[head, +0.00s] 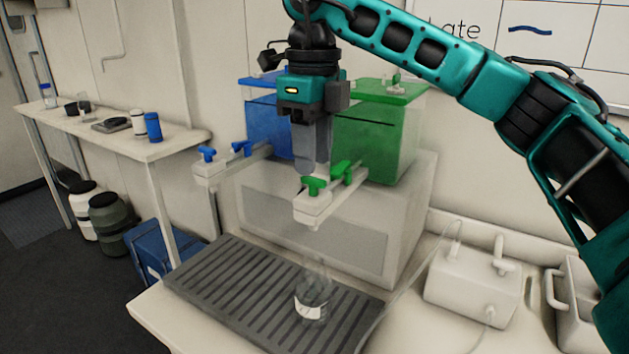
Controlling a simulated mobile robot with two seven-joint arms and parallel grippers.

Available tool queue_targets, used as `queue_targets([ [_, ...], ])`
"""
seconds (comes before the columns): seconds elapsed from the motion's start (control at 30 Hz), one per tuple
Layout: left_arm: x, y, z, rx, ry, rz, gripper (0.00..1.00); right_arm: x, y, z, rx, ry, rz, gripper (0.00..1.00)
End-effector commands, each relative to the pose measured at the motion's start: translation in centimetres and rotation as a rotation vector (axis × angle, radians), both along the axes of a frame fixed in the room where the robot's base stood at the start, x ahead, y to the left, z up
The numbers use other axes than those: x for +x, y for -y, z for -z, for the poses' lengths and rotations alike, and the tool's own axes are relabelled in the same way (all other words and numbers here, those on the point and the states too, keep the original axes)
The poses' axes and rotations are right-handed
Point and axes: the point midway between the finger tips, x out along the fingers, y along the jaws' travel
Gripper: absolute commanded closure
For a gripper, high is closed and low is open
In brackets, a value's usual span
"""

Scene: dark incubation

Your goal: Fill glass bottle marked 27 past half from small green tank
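A clear glass bottle (313,292) with a white label stands upright on the dark drip tray (225,285). It is under the spout end of the green tap bar (318,208); its label number is too small to read. The green tank (385,135) sits on the white dispenser box, with green liquid inside. Its bar carries a front green tap handle (314,186) and a rear green one (346,171). My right gripper (312,168) points down just above and behind the front handle; contact is unclear, and so is its finger gap. My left gripper is out of view.
A blue tank (268,130) stands left of the green one, with blue tap handles (207,154) on its own bar. White devices (472,282) and a thin tube are on the bench at right. A side shelf (110,135) holds small items. The tray's left part is clear.

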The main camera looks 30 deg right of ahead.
Motion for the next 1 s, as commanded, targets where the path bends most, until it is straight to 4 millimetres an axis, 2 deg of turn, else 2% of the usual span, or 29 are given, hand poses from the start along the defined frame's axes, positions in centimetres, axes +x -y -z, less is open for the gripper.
queue_targets([
  [1.0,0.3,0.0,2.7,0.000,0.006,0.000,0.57,0.0,0.0,4.3,0.001,-0.001,0.000,0.64],
])
